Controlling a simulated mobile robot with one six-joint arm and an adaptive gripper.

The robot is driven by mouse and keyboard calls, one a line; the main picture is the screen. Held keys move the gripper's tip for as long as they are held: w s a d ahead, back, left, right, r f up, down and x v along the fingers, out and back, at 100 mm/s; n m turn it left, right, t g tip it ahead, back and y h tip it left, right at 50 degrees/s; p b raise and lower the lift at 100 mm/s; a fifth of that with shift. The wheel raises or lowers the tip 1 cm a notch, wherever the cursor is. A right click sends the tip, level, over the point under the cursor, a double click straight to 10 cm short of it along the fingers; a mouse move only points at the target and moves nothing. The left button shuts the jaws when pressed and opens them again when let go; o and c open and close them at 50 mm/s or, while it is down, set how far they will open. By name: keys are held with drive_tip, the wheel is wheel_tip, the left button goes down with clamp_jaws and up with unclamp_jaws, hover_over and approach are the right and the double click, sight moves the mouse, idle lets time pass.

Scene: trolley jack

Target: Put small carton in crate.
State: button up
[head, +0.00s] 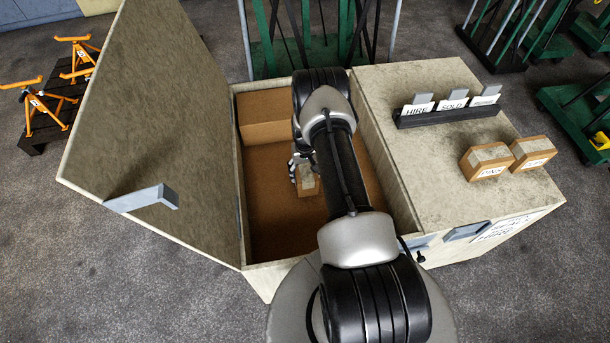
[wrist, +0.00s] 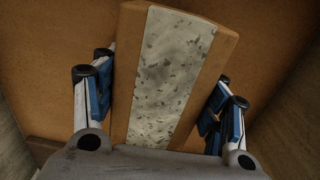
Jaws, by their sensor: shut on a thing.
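The crate (head: 240,172) is a pale speckled box with a brown inside, its lid (head: 148,100) swung open to the left. My gripper (head: 300,172) is down inside the open compartment, partly hidden by my arm. It is shut on a small carton (head: 308,181), brown with a pale speckled strip along its top. In the wrist view the carton (wrist: 172,75) sits between the blue-padded fingers (wrist: 160,105), with the brown inside behind it. I cannot tell whether the carton touches the crate floor.
Two similar small cartons (head: 486,160) (head: 533,151) stand on the closed right part (head: 450,85) of the box. A black rack (head: 450,115) there holds cards reading HIRE and SOLD. A brown block or ledge (head: 266,112) fills the compartment's back left. Orange stands (head: 38,108) are at far left.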

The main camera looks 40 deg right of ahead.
drive_tip(key=shift+f, duration=0.75)
drive_tip(key=shift+f, duration=0.1)
drive_tip(key=shift+f+b, duration=0.15)
drive_tip(key=shift+b, duration=0.2)
drive_tip(key=o, duration=1.4)
